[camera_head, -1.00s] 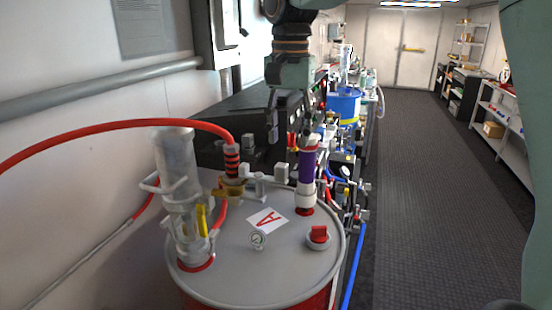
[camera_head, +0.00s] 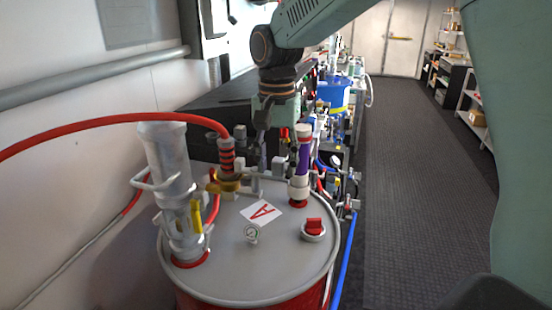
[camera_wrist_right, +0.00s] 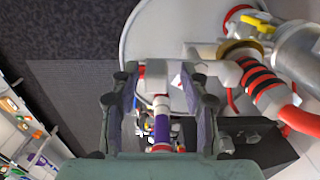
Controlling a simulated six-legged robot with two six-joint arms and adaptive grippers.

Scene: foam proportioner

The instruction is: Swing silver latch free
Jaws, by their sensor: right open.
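My right gripper (camera_head: 266,158) points down over the far edge of the drum, between the red-and-black banded hose end (camera_head: 226,158) and the purple-sleeved pipe (camera_head: 304,150). Its fingers are apart in the wrist view (camera_wrist_right: 161,82), with nothing visibly held. The purple-sleeved pipe (camera_wrist_right: 162,130) shows in the gap between them. Small silver-grey fittings (camera_head: 252,163) stand beside the hose end, close to the fingers. I cannot tell for certain which one is the silver latch. A brass-coloured collar (camera_head: 226,184) sits below the hose end. My left gripper is not in view.
A red hose (camera_head: 90,125) arches across the left. Open floor (camera_head: 415,190) lies at right.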

